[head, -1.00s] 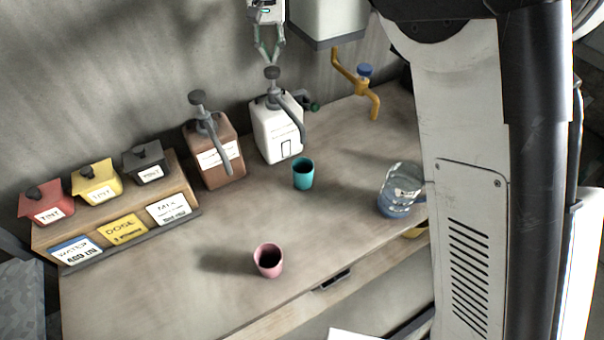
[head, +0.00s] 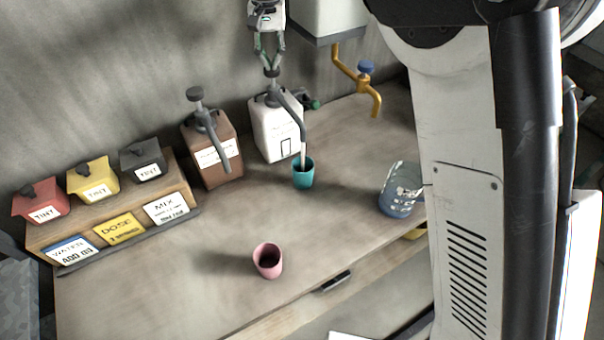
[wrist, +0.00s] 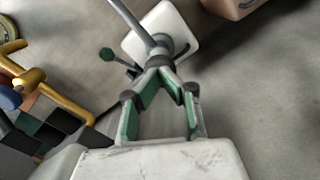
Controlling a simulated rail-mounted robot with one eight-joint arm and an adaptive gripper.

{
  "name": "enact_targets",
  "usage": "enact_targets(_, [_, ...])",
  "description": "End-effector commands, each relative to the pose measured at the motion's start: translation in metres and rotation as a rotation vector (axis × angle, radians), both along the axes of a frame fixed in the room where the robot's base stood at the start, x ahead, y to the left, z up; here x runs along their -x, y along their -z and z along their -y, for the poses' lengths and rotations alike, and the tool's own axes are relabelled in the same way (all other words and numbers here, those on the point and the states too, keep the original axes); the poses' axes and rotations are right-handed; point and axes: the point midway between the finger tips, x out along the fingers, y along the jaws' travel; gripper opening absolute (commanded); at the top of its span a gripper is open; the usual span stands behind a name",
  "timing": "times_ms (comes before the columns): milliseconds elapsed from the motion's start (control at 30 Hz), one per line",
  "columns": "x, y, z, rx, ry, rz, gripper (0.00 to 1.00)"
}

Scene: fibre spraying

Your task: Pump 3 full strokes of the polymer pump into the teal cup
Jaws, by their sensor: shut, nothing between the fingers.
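The white pump bottle (head: 274,132) stands at the back of the table, its grey spout reaching over the teal cup (head: 303,176). A pale stream runs from the spout tip into the cup, which stands upright on the table. My gripper (head: 270,70) is shut, its fingertips at the top of the pump head and holding nothing between them. The wrist view shows the closed green-padded fingers (wrist: 158,72) over the grey pump head, with the white bottle (wrist: 180,35) beyond. The cup is not visible in the wrist view.
A brown pump bottle (head: 212,155) stands left of the white one. A yellow tap (head: 362,82) is to the right, above a clear container (head: 400,192). A pink cup (head: 267,260) is in front. Tint boxes (head: 92,181) and cards line the left.

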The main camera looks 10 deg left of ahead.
Motion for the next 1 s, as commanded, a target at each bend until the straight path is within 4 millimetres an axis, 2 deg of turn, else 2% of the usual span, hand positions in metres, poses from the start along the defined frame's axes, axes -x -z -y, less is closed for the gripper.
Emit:
enact_targets(833, [0.0,0.027,0.0,0.0,0.0,0.0,0.0])
enact_targets(1000, [0.0,0.025,0.0,0.0,0.0,0.0,0.0])
